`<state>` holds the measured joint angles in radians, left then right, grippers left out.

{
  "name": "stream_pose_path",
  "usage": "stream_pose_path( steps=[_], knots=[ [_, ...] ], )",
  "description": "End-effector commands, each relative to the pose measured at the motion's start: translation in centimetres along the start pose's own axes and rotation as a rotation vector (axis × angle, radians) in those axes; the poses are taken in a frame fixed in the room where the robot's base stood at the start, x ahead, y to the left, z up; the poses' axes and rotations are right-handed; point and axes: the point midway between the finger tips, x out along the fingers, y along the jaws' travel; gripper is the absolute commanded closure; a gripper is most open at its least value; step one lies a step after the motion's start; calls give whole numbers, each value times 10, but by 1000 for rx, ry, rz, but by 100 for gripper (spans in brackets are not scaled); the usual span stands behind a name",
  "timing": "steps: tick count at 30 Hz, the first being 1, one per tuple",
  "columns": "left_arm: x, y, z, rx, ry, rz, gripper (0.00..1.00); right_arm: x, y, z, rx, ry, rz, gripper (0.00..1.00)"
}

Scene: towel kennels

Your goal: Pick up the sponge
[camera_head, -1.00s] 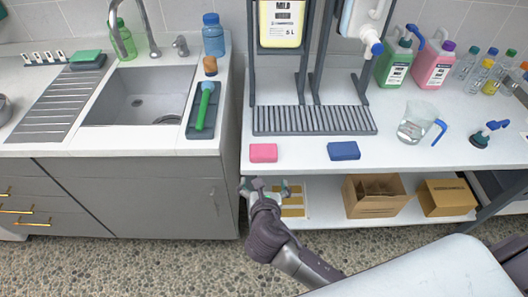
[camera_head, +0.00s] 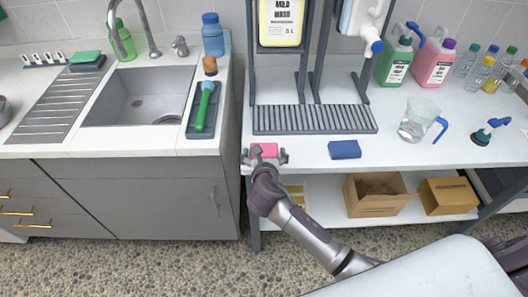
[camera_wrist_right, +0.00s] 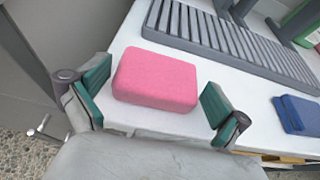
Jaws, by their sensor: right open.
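A pink sponge (camera_head: 264,150) lies flat near the front edge of the white table, left of a blue sponge (camera_head: 344,149). A green sponge (camera_head: 86,57) rests on a dark holder by the sink. My right gripper (camera_head: 265,158) is open at the table's front edge. In the right wrist view the pink sponge (camera_wrist_right: 156,78) lies between the two green-padded fingers (camera_wrist_right: 153,92), with a gap visible on each side. The blue sponge also shows there at the right (camera_wrist_right: 297,114). My left gripper is not in view.
A grey slatted rack (camera_head: 315,120) stands behind the sponges. A clear jug (camera_head: 416,122) with a blue handle stands to the right. Cardboard boxes (camera_head: 377,196) sit on the shelf below. The sink counter (camera_head: 130,146) is at the left, across a narrow gap.

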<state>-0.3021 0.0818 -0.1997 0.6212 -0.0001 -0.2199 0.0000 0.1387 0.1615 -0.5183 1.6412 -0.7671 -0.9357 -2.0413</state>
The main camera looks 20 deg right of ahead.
Motion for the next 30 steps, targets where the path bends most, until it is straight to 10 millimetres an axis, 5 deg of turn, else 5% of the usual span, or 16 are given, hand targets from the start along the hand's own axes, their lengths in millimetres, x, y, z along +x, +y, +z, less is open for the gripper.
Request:
stream_pose_path(
  steps=[11, 16, 30],
  knots=[
    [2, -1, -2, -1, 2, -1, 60, 16, 0, 0, 1, 0, 1, 0],
    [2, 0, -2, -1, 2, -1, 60, 16, 0, 0, 0, 0, 1, 25],
    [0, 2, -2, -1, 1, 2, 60, 13, 0, 6, 0, -1, 0, 25]
  ],
)
